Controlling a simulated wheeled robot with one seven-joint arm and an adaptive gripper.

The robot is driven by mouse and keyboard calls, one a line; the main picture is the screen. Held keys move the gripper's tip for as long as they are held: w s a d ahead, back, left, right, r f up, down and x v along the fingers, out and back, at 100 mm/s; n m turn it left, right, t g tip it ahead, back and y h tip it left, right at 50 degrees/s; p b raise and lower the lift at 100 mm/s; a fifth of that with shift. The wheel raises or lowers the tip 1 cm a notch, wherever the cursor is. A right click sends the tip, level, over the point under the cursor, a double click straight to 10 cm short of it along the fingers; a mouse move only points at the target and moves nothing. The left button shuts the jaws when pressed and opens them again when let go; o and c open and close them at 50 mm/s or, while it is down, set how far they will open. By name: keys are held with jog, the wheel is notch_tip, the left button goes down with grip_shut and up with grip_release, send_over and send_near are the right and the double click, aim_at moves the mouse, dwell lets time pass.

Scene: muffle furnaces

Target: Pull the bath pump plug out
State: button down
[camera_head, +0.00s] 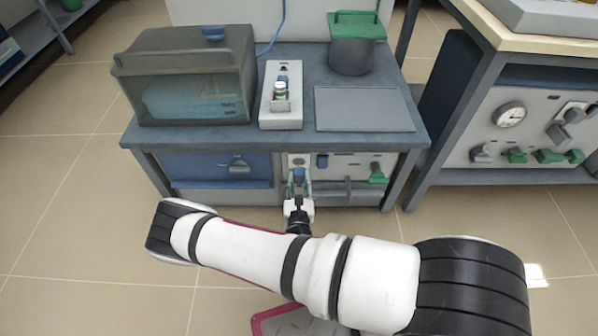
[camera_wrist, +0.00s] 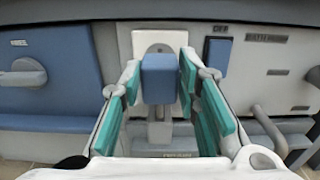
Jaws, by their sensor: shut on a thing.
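The plug is a blue block (camera_wrist: 160,78) in front of a pale socket plate (camera_wrist: 158,38) on the bench's front panel. In the head view the plug (camera_head: 299,174) shows small at my fingertips. My gripper (camera_wrist: 160,84) has one teal-padded finger on each side of the blue block and is shut on it. In the head view my gripper (camera_head: 299,187) reaches to the panel under the bench top. The plug's prongs are hidden, so I cannot tell how deep it sits.
A blue switch (camera_wrist: 217,56) is right of the plug, and a grey handle (camera_wrist: 268,128) sits lower right. A blue drawer (camera_head: 215,168) is on the left. A glass-sided bath (camera_head: 190,80), a white unit (camera_head: 281,97) and a green-lidded pot (camera_head: 354,50) stand on top. Floor in front is clear.

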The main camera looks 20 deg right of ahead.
jog(key=c, duration=1.2)
grip_release()
jog(key=shift+s, duration=0.2)
jog(key=v, duration=1.2)
